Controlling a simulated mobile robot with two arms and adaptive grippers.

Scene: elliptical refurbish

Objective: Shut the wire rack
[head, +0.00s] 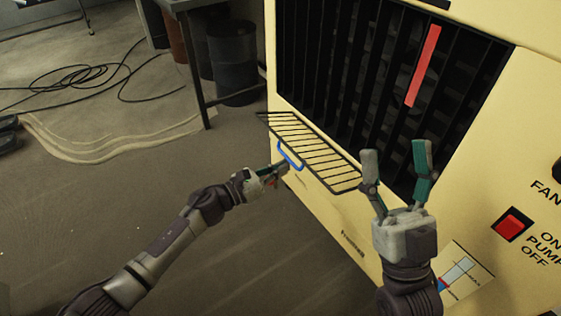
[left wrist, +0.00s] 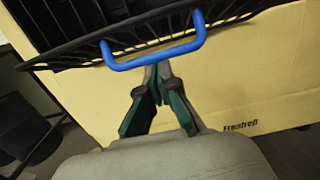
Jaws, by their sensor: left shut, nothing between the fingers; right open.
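The black wire rack (head: 310,147) sticks out from the front of the yellow machine, below its dark grille. A blue handle (head: 290,156) is on the rack's outer edge. My left gripper (head: 284,168) is shut and empty, close to the blue handle. In the left wrist view its fingertips (left wrist: 158,66) meet just below the bar of the blue handle (left wrist: 155,58); I cannot tell whether they touch it. The rack's wires (left wrist: 80,45) show behind the handle. My right gripper (head: 394,146) is open and empty in front of the grille, right of the rack.
The yellow machine (head: 330,222) fills the right side, with a red strip (head: 423,66) on its grille and a red switch (head: 511,224). Dark barrels (head: 232,60) and a table leg (head: 193,75) stand behind at left. Cables (head: 75,80) lie on the floor. The floor at front left is clear.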

